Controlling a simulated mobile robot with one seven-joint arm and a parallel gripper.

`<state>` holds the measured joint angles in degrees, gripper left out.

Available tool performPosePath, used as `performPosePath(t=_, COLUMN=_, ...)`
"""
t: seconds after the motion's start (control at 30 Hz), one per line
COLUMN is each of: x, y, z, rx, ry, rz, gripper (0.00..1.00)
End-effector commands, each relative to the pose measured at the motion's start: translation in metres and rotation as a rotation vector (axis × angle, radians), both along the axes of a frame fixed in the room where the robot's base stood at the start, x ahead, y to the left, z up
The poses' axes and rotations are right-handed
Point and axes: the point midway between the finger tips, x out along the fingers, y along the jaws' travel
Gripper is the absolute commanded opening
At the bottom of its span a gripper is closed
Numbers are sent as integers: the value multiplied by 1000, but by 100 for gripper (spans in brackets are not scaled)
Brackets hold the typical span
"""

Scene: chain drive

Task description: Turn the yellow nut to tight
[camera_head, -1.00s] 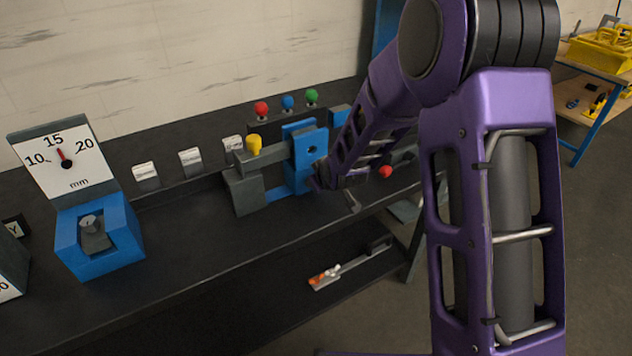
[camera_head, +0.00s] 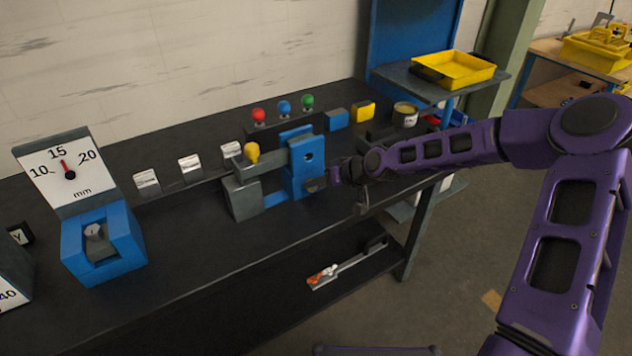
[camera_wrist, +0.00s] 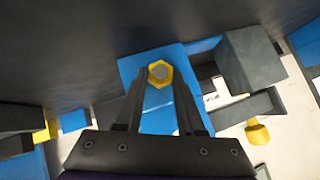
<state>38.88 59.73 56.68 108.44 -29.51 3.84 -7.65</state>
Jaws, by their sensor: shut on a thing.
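The yellow nut (camera_wrist: 160,73) is a hexagon around a grey bolt end, on the face of a blue block (camera_wrist: 133,69) in the wrist view. My gripper (camera_wrist: 160,80) is shut on the nut, with one dark finger on each side of it. In the head view my gripper (camera_head: 328,180) is at the lower right of the blue block (camera_head: 303,168), reaching in from the right. The nut is not clearly visible there, and its turned angle cannot be told.
A yellow knob (camera_head: 252,150) stands on a grey arm beside the block. Red (camera_head: 258,115), blue (camera_head: 284,107) and green (camera_head: 308,101) knobs stand behind. A dial gauge (camera_head: 66,170) stands at left. The front of the bench (camera_head: 160,300) is clear.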

Motion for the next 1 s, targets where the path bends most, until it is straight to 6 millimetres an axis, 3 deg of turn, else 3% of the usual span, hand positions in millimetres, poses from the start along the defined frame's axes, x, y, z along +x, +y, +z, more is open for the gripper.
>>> performPosePath(t=1.0, x=3, y=-8, z=-20, rx=768, ry=525, rz=5, gripper=0)
